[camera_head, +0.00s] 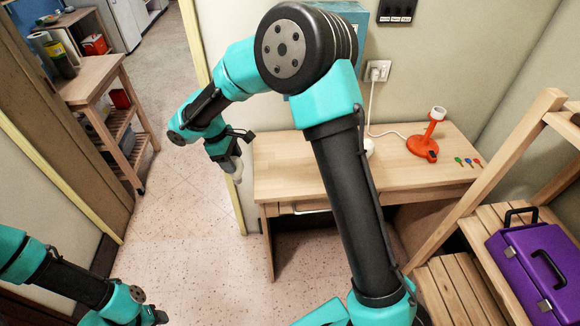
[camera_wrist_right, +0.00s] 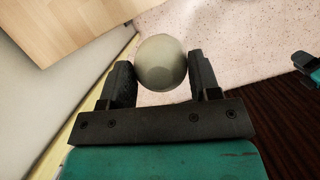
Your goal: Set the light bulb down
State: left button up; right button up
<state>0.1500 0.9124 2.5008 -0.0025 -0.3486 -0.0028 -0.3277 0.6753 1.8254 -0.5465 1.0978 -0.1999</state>
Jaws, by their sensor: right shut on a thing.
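The light bulb (camera_wrist_right: 161,62) is a pale, rounded globe between the two black fingers of my right gripper (camera_wrist_right: 160,80) in the right wrist view. In the head view my right gripper (camera_head: 234,145) is shut on the bulb (camera_head: 235,170), which hangs below it, left of the wooden table (camera_head: 285,172) and above the speckled floor. My left gripper (camera_head: 158,317) shows only in part at the bottom left edge, far from the bulb; its fingers cannot be made out.
An orange lamp (camera_head: 424,147) with a white top stands on the table, cabled to a wall socket (camera_head: 378,71). A white object (camera_head: 368,147) is partly hidden by my right arm. Small coloured pieces (camera_head: 467,162) lie at right. A purple case (camera_head: 542,270) sits on a slatted shelf.

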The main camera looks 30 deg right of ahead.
jog(key=s+d+r+n+t+y, duration=0.1)
jog(key=s+d+n, duration=0.5)
jog(key=n, duration=0.6)
jog(key=s+d+r+n+t+y, duration=0.1)
jog(key=s+d+n+t, duration=0.3)
jog(key=n, duration=0.9)
jog(key=shift+s+d+r+y, duration=0.35)
jog(key=shift+s+d, duration=0.65)
jog(key=shift+s, duration=1.4)
jog(key=shift+w+f, duration=0.1)
jog(key=w+d+f, duration=0.1)
jog(key=w+d, duration=0.7)
jog(key=w, duration=0.4)
jog(key=shift+w+f, duration=0.2)
jog(key=shift+w, duration=0.2)
